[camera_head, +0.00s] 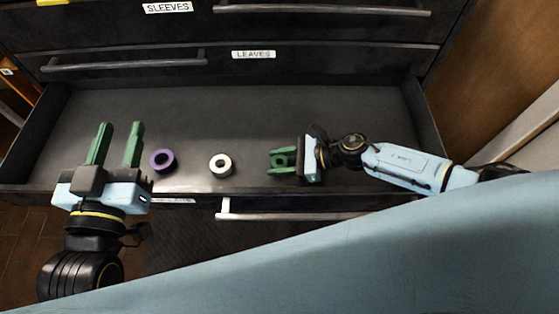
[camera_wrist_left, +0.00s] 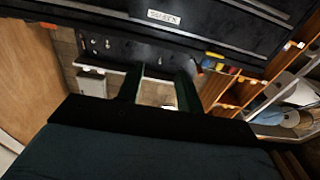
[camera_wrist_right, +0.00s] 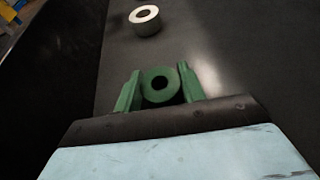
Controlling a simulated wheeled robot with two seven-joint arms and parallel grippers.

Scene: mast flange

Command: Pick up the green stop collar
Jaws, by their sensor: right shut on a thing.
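The green stop collar (camera_wrist_right: 159,86) is a short ring with a round hole, lying in the open drawer. It sits between the two green fingers of my right gripper (camera_wrist_right: 157,90), which is shut on it. In the head view the collar (camera_head: 281,160) shows between the fingertips of my right gripper (camera_head: 280,161), to the right of the white ring. Whether the collar touches the drawer floor I cannot tell. My left gripper (camera_head: 121,143) is open and empty over the left part of the drawer; its spread fingers also show in the left wrist view (camera_wrist_left: 160,88).
A purple ring (camera_head: 154,161) and a white ring (camera_head: 213,164) lie on the drawer floor (camera_head: 250,115) between my grippers. The drawer's back half is clear. Closed drawers labelled SLEEVES (camera_head: 167,8) and LEAVES (camera_head: 253,54) stand behind, with bar handles. A handle (camera_head: 300,215) runs along the front.

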